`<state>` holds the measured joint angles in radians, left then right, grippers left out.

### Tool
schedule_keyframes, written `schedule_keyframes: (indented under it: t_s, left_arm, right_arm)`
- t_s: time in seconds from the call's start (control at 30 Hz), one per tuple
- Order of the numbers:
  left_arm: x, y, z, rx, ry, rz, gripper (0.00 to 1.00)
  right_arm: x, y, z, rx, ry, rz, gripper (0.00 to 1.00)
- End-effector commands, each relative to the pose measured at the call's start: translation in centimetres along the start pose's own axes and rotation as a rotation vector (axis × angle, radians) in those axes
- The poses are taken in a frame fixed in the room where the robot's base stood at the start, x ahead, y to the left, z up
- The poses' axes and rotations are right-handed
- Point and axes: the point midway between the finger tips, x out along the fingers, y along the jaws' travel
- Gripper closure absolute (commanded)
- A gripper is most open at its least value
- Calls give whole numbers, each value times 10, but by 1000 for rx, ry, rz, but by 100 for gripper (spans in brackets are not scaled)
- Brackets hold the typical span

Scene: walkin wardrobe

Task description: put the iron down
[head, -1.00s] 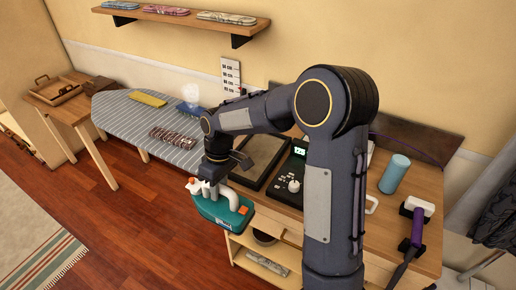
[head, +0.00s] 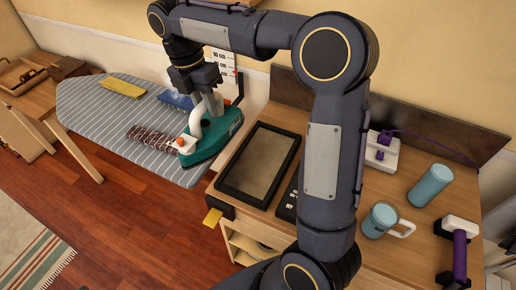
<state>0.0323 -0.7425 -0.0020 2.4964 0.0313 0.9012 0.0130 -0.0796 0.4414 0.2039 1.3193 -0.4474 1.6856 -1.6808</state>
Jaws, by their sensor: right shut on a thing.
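The iron (head: 217,137) has a teal body, a white handle and an orange button. My right gripper (head: 206,93) is shut on its handle from above. The iron shows over the right end of the striped ironing board (head: 82,118), next to the table's left edge. I cannot tell whether its underside touches anything. A dark-framed pad (head: 258,166) lies on the wooden table (head: 385,265), right of the iron, with nothing on it. My left gripper is not in view.
A brown patterned strip (head: 150,139), a yellow cloth (head: 122,88) and a blue item (head: 177,99) lie on the board. A mug (head: 380,220), a light-blue cylinder (head: 429,185) and a purple-handled tool (head: 459,252) stand right of my arm.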

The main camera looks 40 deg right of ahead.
Motion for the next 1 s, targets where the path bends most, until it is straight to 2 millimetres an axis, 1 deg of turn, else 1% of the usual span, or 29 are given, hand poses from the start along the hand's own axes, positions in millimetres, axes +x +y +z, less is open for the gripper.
schedule_keyframes:
  t_s: [0.03, 0.13, 0.27, 0.63, 0.7, 0.8, 0.9, 1.0]
  left_arm:
    - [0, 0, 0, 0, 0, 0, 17]
    - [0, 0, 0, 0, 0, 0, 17]
    - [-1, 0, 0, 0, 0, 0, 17]
    - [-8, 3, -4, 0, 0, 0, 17]
    - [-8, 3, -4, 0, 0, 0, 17]
    - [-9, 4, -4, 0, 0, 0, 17]
    - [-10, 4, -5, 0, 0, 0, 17]
    - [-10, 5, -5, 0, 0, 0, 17]
  right_arm:
    - [-3, -1, 0, -17, -3, 4, 100]
    - [-2, -6, 4, -34, -7, 3, 100]
    - [8, -18, 16, -34, -7, 1, 100]
    - [49, -65, 63, -31, -7, 1, 100]
    - [64, -68, 68, -32, -6, -1, 100]
    - [80, -74, 76, -34, -6, -1, 100]
    - [92, -79, 82, -34, -6, 0, 100]
    - [100, -81, 86, -35, -7, 2, 100]
